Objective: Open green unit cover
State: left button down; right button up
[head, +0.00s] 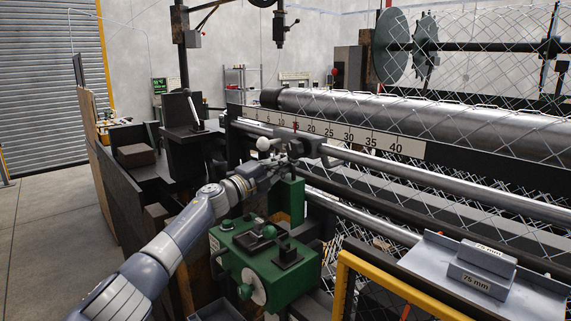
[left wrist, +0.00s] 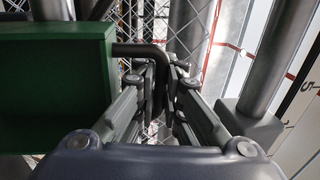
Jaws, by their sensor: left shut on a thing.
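The green unit (head: 265,275) stands at the lower centre in the head view, with black fittings and a pale round dial on it. A green upright part (head: 291,205) rises at its back; I cannot tell for sure whether this is the cover. My left gripper (head: 283,168) is at the upper end of that part. In the left wrist view, a green box-like part (left wrist: 55,95) fills the left side. A dark bent handle (left wrist: 138,49) runs from beside it to between the fingers of my left gripper (left wrist: 165,85), which are shut on it. My right gripper is out of view.
A steel roller (head: 400,115) and a numbered scale (head: 340,136) lie behind the gripper. Chain-link mesh hangs across the right. A yellow frame (head: 385,285) and a grey tray with 75 mm blocks (head: 482,268) stand at the lower right. Open floor lies at far left.

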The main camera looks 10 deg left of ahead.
pick_arm(q)
jog(key=shift+d+f, duration=0.35)
jog(key=shift+f, duration=0.15)
jog(key=shift+s, duration=0.1)
jog(key=c, duration=1.7)
grip_release()
jog(key=v, duration=1.2)
jog(key=shift+r, duration=0.35)
jog(key=shift+a, duration=0.1)
